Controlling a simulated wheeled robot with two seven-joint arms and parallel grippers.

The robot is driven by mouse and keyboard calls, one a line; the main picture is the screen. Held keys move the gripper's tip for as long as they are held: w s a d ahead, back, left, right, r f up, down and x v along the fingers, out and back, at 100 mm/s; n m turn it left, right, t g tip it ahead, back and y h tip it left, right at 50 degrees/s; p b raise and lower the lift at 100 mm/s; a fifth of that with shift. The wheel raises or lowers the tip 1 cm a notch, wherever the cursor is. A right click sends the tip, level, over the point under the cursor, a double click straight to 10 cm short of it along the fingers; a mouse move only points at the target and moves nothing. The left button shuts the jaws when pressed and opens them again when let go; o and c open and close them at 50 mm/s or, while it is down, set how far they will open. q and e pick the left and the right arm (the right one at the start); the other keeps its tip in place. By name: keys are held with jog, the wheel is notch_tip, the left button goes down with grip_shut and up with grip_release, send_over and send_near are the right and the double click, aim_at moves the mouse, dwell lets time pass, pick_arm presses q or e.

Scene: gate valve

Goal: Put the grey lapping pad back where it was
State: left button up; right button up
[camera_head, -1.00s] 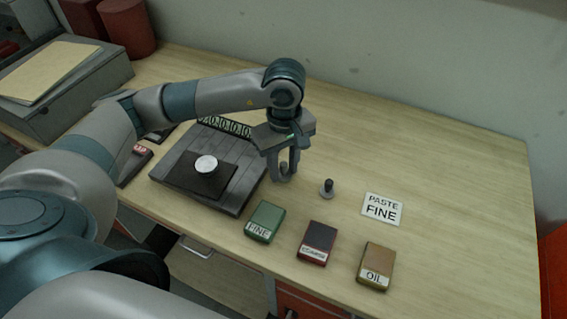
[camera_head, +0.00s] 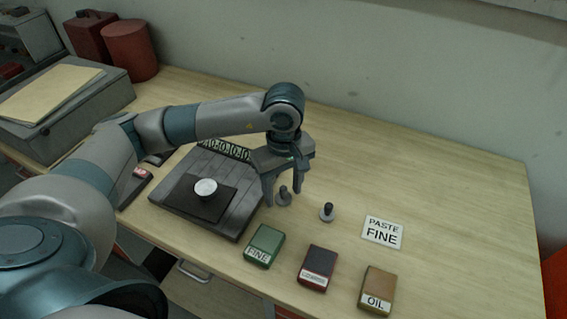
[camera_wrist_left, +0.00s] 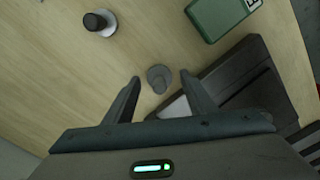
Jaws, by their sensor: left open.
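A small grey pad with a grey knob (camera_head: 284,198) stands on the bare wood just right of the grooved dark plate. My left gripper (camera_head: 283,197) points down over it with open fingers, one on each side. In the left wrist view the grey pad (camera_wrist_left: 159,77) shows between the tips of the left gripper (camera_wrist_left: 160,78), with clear gaps on both sides. A second pad with a black knob (camera_head: 327,212) stands upright to its right; it also shows in the left wrist view (camera_wrist_left: 98,21). My right gripper is not in view.
The grooved plate (camera_head: 232,222) carries a dark square and a pale disc (camera_head: 205,188). A green FINE box (camera_head: 264,246), a dark red box (camera_head: 317,268) and an OIL tin (camera_head: 377,290) line the front. A PASTE FINE card (camera_head: 382,232) lies right. The table's back right is clear.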

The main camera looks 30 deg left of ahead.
aim_at(284, 187)
pick_arm(q)
notch_tip(284, 187, up, 10)
jog(key=b, duration=0.3)
jog(key=shift+d, duration=0.1)
jog(key=shift+r+b, duration=0.35)
jog(key=shift+r, duration=0.55)
